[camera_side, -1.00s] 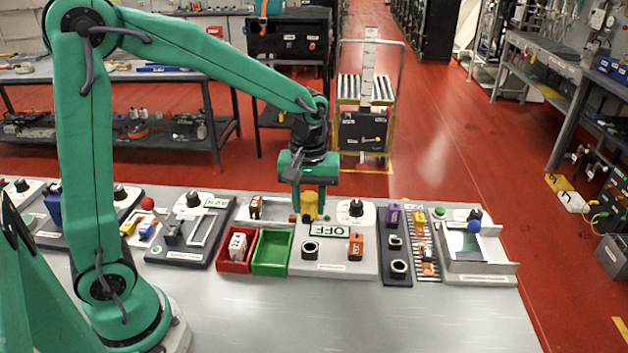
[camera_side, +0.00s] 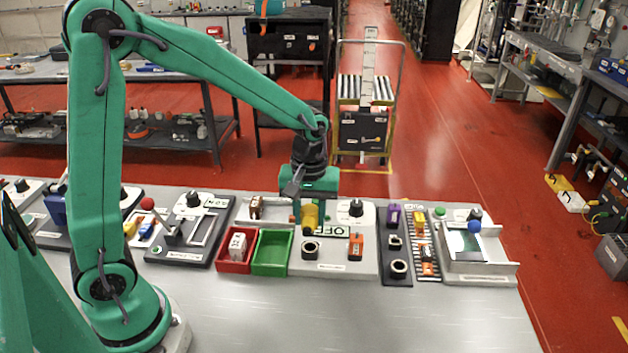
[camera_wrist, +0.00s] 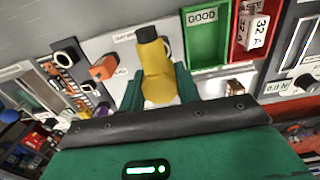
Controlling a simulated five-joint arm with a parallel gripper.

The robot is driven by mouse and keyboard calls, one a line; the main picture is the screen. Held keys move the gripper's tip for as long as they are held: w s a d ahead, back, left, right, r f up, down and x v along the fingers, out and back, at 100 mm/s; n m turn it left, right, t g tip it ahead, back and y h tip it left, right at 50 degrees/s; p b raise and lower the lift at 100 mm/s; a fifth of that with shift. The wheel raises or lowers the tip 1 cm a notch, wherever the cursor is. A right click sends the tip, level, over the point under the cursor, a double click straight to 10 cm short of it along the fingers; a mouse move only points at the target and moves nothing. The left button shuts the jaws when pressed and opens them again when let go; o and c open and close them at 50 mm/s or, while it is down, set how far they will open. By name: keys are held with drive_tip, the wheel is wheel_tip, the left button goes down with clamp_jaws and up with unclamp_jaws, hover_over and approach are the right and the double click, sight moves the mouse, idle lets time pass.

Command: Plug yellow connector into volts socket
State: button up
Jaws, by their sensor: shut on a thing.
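The yellow connector (camera_side: 310,217) is held upright in my gripper (camera_side: 309,204), above the white panel (camera_side: 336,268). In the wrist view the connector (camera_wrist: 158,85) sits between the jaws of my gripper (camera_wrist: 160,96), its black end (camera_wrist: 147,35) pointing away. A black round socket (camera_side: 310,250) is on the white panel, on the near side of the connector; the connector is apart from it. A second round socket (camera_side: 398,268) is on the dark strip to the right. I cannot read which one is marked volts.
An orange connector (camera_side: 356,247) stands on the white panel right of the near socket. A green bin (camera_side: 272,270) and a red bin (camera_side: 237,266) lie to the left. The front table is clear.

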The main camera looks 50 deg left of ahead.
drive_tip(key=shift+f, duration=1.25)
drive_tip(key=shift+f, duration=1.8)
idle(1.0)
drive_tip(key=o, duration=1.2)
drive_tip(key=shift+c, duration=0.2)
drive_tip(key=shift+r, duration=0.1)
drive_tip(key=shift+r, duration=3.85)
drive_tip(key=shift+r, duration=0.1)
